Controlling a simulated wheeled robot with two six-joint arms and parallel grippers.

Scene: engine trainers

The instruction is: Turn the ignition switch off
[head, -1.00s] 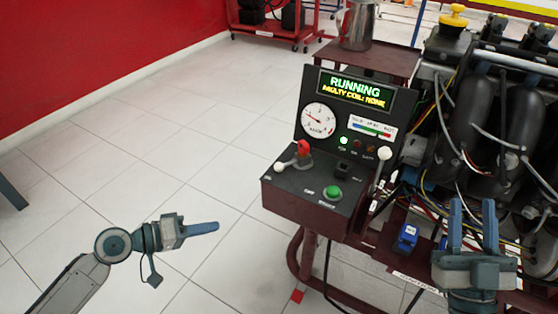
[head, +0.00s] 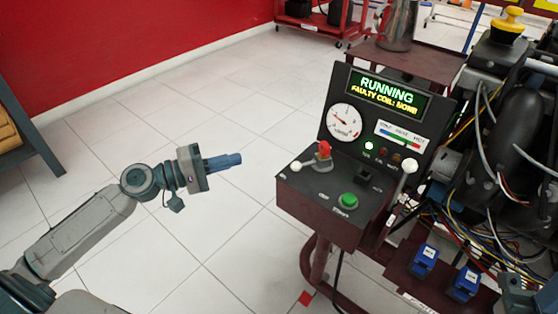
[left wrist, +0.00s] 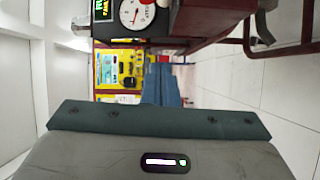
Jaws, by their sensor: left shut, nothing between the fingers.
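The dark control panel (head: 330,208) stands right of centre in the head view, its display reading RUNNING. On its sloped face are a red knob (head: 324,150), a white-balled lever (head: 295,166), a small black switch (head: 363,175) and a green button (head: 348,200). I cannot tell which of these is the ignition switch; the labels are too small. My left gripper (head: 238,160) is shut and empty, left of the panel and apart from it. In the left wrist view its fingers (left wrist: 161,88) point toward the panel's gauge side.
A white-balled lever (head: 409,167) rises at the panel's right side. The engine (head: 515,130) with loose wires and blue connectors (head: 424,260) fills the right. A metal jug (head: 398,25) stands behind the panel. The tiled floor (head: 120,120) at left is clear.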

